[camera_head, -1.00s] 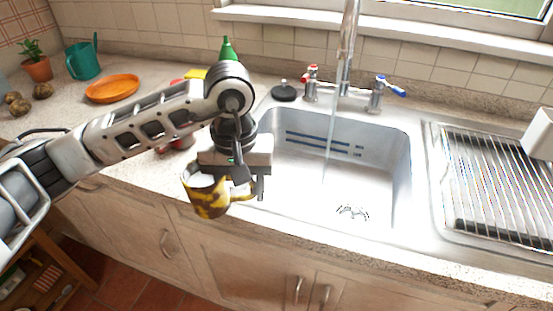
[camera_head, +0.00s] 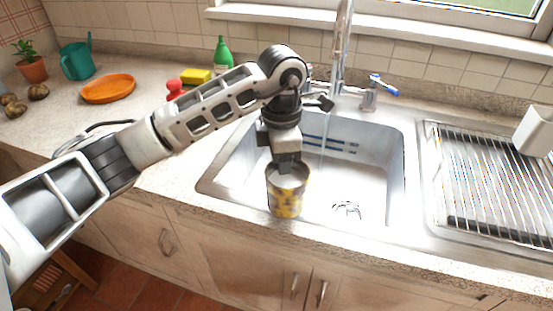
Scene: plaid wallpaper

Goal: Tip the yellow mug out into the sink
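The yellow mug (camera_head: 286,203) has dark patches and is held nearly upright over the front edge of the sink, left of its middle. Its open top faces up and shows a pale inside. My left gripper (camera_head: 288,164) reaches down at the mug's far side and appears shut on it; the fingers and the mug's handle are mostly hidden. The sink (camera_head: 375,185) is a steel basin with a drain (camera_head: 347,209) in its floor. Water runs from the faucet (camera_head: 342,45) behind my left arm. My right gripper is not in view.
A ribbed drainboard (camera_head: 490,190) with a white container (camera_head: 536,130) lies right of the sink. Behind my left arm stand a green bottle (camera_head: 222,56), a yellow sponge (camera_head: 196,76) and a red object (camera_head: 174,88).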

